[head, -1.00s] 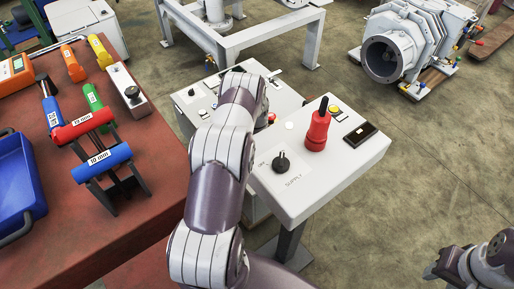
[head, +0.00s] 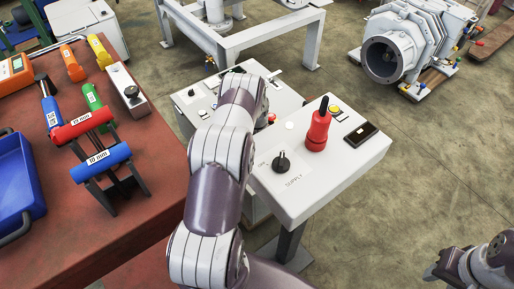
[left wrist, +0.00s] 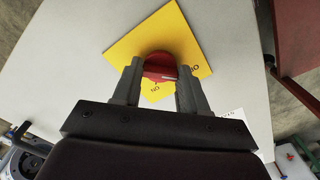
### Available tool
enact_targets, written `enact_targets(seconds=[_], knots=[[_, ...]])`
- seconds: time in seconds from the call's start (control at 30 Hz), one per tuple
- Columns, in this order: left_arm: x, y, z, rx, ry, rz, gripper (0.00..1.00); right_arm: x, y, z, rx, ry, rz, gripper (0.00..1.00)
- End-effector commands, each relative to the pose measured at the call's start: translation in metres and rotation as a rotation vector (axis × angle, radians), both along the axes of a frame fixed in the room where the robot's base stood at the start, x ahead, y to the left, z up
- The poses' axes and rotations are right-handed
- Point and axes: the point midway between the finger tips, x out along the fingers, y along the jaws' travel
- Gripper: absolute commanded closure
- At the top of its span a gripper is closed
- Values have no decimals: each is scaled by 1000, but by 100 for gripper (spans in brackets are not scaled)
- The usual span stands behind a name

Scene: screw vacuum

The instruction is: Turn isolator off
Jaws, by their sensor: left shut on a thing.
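The isolator is a red rotary knob (left wrist: 160,62) on a square yellow plate (left wrist: 184,30) fixed to a pale panel (left wrist: 75,40) in the left wrist view. The small lettering on the plate is partly hidden. My left gripper (left wrist: 160,74) is shut on the red knob, one finger on each side of it. In the head view my left arm covers this gripper and the knob. My right gripper (head: 440,268) is at the lower right of the head view, away from the panels. Its fingers are too unclear to tell open from shut.
A white supply box (head: 335,185) with a black switch (head: 282,161) and a red handle (head: 318,130) stands right of my left arm. A red table (head: 100,235) with a blue tray (head: 18,185) and coloured tools is at left.

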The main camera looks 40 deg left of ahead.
Motion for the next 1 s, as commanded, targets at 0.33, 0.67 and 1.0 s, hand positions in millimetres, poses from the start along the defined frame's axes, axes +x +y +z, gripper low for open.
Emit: enact_targets(seconds=[0.33, 0.67, 1.0], knots=[[0, 0, 1, 0, -1, 15, 88, 0, 0, 0, 0, 0, 0, 57], [0, 0, 0, 0, -1, 14, 32, 0, 0, 0, 0, 0, 0, 57], [1, 1, 26, 2, -3, 13, 32, 0, 0, 9, 0, 0, 0, 57]])
